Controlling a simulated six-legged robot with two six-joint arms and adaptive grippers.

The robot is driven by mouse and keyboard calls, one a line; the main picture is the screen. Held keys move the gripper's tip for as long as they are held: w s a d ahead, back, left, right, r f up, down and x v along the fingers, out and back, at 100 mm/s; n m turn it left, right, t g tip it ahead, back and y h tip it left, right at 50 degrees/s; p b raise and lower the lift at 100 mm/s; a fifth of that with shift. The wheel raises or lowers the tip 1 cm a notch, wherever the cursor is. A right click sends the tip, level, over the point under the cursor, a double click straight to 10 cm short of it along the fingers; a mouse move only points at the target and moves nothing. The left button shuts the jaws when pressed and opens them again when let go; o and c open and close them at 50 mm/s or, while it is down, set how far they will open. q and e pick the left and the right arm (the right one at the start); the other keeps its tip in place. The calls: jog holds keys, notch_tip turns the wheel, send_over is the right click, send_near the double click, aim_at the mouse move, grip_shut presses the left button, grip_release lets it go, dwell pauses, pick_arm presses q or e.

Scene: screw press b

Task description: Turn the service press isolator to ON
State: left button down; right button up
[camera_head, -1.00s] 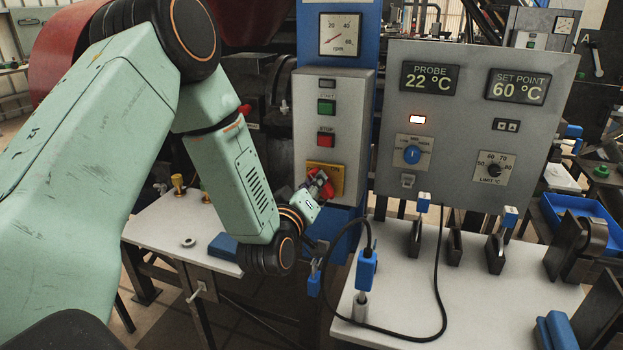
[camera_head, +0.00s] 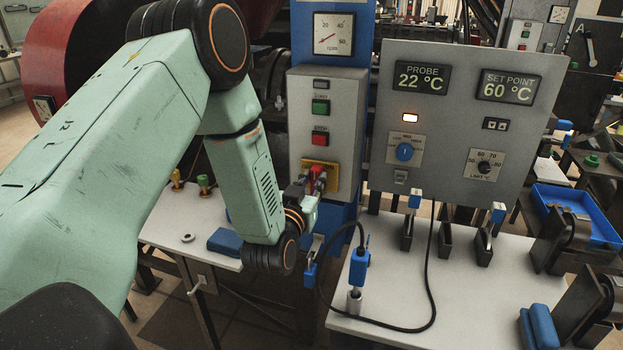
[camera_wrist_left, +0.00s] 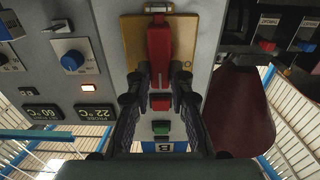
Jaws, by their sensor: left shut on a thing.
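The isolator is a red handle on a yellow plate (camera_head: 333,180), low on the grey press control panel (camera_head: 344,110). My left gripper (camera_head: 314,184) is at the plate and partly hides the handle. The left wrist view is upside down. There, the red handle (camera_wrist_left: 159,48) stands in line with the panel's button column, on the yellow plate (camera_wrist_left: 131,46). The fingers of my left gripper (camera_wrist_left: 160,82) are shut on its end, one on each side. My right gripper is not in view.
Above the isolator are a red stop button (camera_head: 320,138), a green start button (camera_head: 320,107) and an rpm dial (camera_head: 333,34). The heater control box (camera_head: 450,140) stands close on the right. A black cable (camera_head: 434,260) loops over the white bench (camera_head: 470,300).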

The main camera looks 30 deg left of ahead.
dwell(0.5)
pick_arm(q)
jog(key=c, duration=1.2)
grip_release()
jog(key=v, duration=1.2)
